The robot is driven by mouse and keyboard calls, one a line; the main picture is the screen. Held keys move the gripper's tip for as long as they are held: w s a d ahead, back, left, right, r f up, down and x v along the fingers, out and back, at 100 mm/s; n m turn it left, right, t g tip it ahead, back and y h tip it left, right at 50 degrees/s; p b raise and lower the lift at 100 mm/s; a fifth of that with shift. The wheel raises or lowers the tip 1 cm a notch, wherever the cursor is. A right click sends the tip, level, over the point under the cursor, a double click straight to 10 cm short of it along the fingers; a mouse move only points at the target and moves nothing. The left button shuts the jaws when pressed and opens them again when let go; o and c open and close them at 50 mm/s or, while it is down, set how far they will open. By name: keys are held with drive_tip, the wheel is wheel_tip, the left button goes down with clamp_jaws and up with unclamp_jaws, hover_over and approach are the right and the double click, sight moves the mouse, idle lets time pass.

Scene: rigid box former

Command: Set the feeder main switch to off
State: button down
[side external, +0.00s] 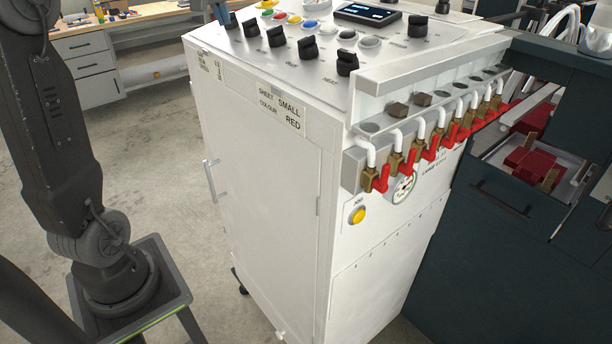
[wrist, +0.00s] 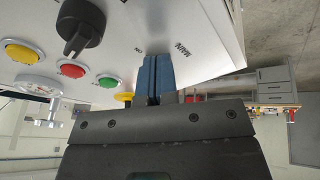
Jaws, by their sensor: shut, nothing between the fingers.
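In the wrist view, the panel label MAIN (wrist: 181,49) and a small ON mark (wrist: 138,49) show beside the blue fingertips of my gripper (wrist: 157,72). The fingers are together with nothing between them, over the panel near its edge. The main switch itself is not clear in this view; the fingers may hide it. In the side view, my gripper (side external: 220,12) shows at the top edge, beside the far left corner of the white cabinet's top panel (side external: 328,75), close to a black knob (side external: 231,21). Whether it touches that knob cannot be told.
Another black knob (wrist: 80,25) and yellow (wrist: 22,51), red (wrist: 70,70) and green (wrist: 109,82) buttons lie close to my fingers. Several black knobs line the panel's front edge. Red-handled valves (side external: 430,150) run along the cabinet's right side.

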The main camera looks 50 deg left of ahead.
drive_tip(key=shift+w+a, duration=0.25)
drive_tip(key=shift+a, duration=0.05)
idle(0.6)
drive_tip(key=shift+w+d+r, duration=0.2)
drive_tip(key=shift+w+d, duration=0.05)
drive_tip(key=shift+w, duration=0.15)
idle(0.6)
drive_tip(key=shift+s+d, duration=0.1)
drive_tip(key=shift+d, duration=0.25)
drive_tip(key=v, duration=0.2)
drive_tip(key=a+v, duration=0.1)
drive_tip(key=v, duration=0.2)
drive_tip(key=shift+r, duration=0.55)
drive_tip(key=shift+a, duration=0.1)
